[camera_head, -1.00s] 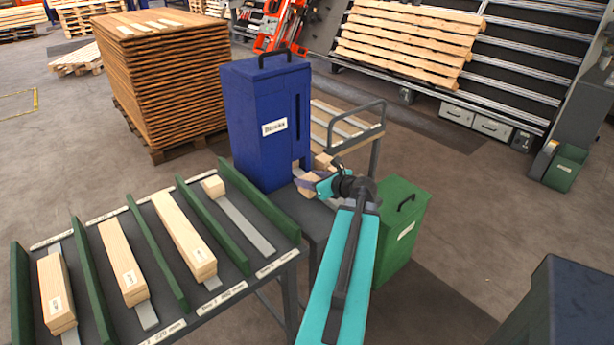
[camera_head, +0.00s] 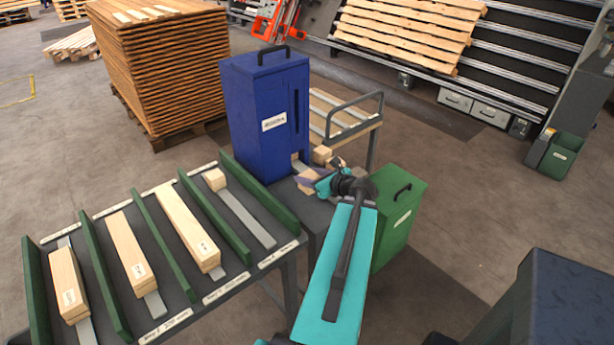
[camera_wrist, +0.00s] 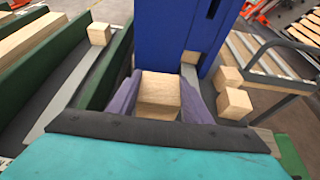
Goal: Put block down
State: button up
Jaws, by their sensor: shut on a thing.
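My gripper (camera_wrist: 159,100) is shut on a light wooden block (camera_wrist: 159,88), which sits between its purple fingers in the wrist view. In the head view my gripper (camera_head: 310,180) and the held block (camera_head: 307,187) are just in front of the foot of the blue box (camera_head: 262,120). I cannot tell whether the block touches the dark surface below. Two more small blocks (camera_wrist: 234,102) lie to the right of my gripper in the wrist view.
A sloped rack (camera_head: 95,232) with green dividers and several wooden pieces stands at left. A green bin (camera_head: 398,222) is beside my arm at right. A cart with a grey handle (camera_head: 355,115) stands behind. A tall pallet stack (camera_head: 165,75) is at the back left.

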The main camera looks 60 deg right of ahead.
dwell(0.4)
jog(key=shift+w, duration=0.1)
jog(key=shift+w+a, duration=0.15)
jog(key=w+a+n+y, duration=0.2)
jog(key=w+a, duration=0.5)
jog(key=a, duration=0.1)
jog(key=w+a+r+n+y+b, duration=0.1)
jog(key=w+a+n+y, duration=0.1)
jog(key=w+a, duration=0.4)
jog(key=w+a+r+n+y, duration=0.1)
jog(key=w+a+n+y, duration=0.2)
jog(key=w+a, duration=0.4)
jog(key=shift+w+a+y+b, duration=0.2)
jog(key=shift+a+y, duration=0.1)
jog(key=shift+a, duration=0.55)
jog(key=shift+w+a+y+b, duration=0.15)
jog(key=shift+a+y, duration=0.15)
jog(key=shift+a, duration=0.55)
jog(key=w+a+r+n+g+y, duration=0.1)
jog(key=w+a+n+g+y, duration=0.1)
jog(key=a, duration=1.4)
jog(key=w+a+r+n+g+y+b, duration=0.1)
jog(key=w+a+n+y, duration=0.3)
jog(key=a, duration=1.3)
jog(key=shift+n+g+y+b, duration=0.3)
jog(key=shift+n+g+y, duration=0.2)
jog(key=shift+n+g, duration=0.3)
